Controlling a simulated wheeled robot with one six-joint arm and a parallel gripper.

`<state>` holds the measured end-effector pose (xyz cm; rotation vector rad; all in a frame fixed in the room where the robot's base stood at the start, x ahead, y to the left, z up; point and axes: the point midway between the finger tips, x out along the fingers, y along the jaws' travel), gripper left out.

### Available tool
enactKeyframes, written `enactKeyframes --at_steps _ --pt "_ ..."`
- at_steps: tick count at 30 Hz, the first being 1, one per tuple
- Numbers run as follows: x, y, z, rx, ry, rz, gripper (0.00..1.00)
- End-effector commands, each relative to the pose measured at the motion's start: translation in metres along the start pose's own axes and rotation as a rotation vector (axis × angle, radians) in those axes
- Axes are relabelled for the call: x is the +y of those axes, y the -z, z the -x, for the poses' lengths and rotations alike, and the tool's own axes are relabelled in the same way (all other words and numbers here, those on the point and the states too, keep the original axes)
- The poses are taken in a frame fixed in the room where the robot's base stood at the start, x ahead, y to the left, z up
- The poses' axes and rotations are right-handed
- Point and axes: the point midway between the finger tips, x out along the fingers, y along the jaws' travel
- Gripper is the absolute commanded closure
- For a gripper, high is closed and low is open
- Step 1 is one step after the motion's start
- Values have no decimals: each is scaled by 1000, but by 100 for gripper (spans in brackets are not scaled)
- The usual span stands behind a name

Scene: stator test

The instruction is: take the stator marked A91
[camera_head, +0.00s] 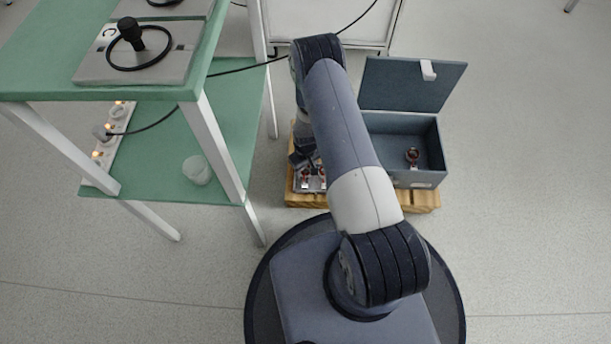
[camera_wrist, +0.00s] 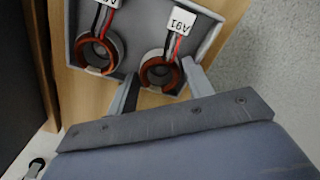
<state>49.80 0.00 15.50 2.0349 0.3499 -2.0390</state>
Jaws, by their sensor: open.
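The stator marked A91 (camera_wrist: 146,76) is a dark ring with copper-brown windings and red, black and white leads. Its white tag (camera_wrist: 181,20) reads A91 upside down. It lies in a grey tray (camera_wrist: 203,33) beside another stator (camera_wrist: 82,50), whose tag is cut off by the picture's top edge. My gripper (camera_wrist: 160,78) is open, with one finger on either side of the A91 stator's near edge; contact cannot be told. In the head view, my arm partly hides the tray (camera_head: 311,190), where small stators show but their tags are unreadable.
A blue-grey box (camera_head: 425,180) with a raised lid stands right of the tray, with one stator (camera_head: 412,156) inside. Both rest on a wooden pallet (camera_head: 420,200). A green two-level table (camera_head: 60,60) stands at left. The floor at right is clear.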

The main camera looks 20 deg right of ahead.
Motion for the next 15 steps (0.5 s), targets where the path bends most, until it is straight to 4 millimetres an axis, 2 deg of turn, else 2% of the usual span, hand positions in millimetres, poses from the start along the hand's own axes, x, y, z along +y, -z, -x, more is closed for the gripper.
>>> enactKeyframes --at_steps 1,8,15 --pt "0 0 -7 1 0 0 51" --pt "0 1 -6 2 -1 0 51" --pt "0 0 -6 2 -1 0 71"
